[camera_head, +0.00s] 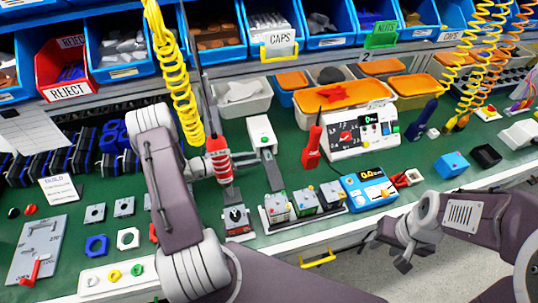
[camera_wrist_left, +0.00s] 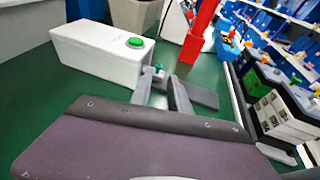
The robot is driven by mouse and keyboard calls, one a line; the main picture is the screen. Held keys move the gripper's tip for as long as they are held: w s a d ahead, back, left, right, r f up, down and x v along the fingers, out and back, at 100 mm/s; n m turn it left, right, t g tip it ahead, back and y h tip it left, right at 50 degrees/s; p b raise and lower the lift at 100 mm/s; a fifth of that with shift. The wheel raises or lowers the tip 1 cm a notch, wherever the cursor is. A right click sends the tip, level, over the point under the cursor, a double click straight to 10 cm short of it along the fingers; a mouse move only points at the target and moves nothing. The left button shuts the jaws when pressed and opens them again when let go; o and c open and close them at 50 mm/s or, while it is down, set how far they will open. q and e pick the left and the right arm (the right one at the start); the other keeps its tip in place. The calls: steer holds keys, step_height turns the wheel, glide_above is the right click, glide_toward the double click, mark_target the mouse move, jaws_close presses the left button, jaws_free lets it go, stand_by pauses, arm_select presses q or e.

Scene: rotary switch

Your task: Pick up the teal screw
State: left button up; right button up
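The teal screw (camera_wrist_left: 159,69) is small in the left wrist view, on the green bench beside a white box with a green button (camera_wrist_left: 110,50). My left gripper (camera_wrist_left: 163,84) is open, with its two grey fingers apart. The screw shows at the fingertips, near the gap between them; I cannot tell if either finger touches it. In the head view my left gripper (camera_head: 268,165) is low over the bench, just in front of the white box (camera_head: 262,133), and I cannot make out the screw there. My right gripper (camera_head: 388,251) is empty and open, in front of the bench edge.
A red screwdriver-like tool (camera_head: 217,158) hangs left of my left gripper. A red pointed tool (camera_head: 314,143) and a white panel with a dial (camera_head: 362,134) stand to its right. Small assembled switches (camera_head: 305,202) and a blue meter (camera_head: 368,188) line the front.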

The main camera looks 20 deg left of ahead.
mark_target(269, 154)
arm_select(q)
steer(key=shift+w+d, duration=0.25)
steer(key=shift+w, duration=0.1)
steer(key=x, duration=0.4)
steer(key=shift+w, duration=0.25)
steer(key=shift+s+a+r, duration=0.1)
steer(key=shift+c, duration=0.9)
jaws_close()
steer(key=shift+r, duration=0.1)
step_height(269, 154, up, 18)
steer(key=p, duration=0.2)
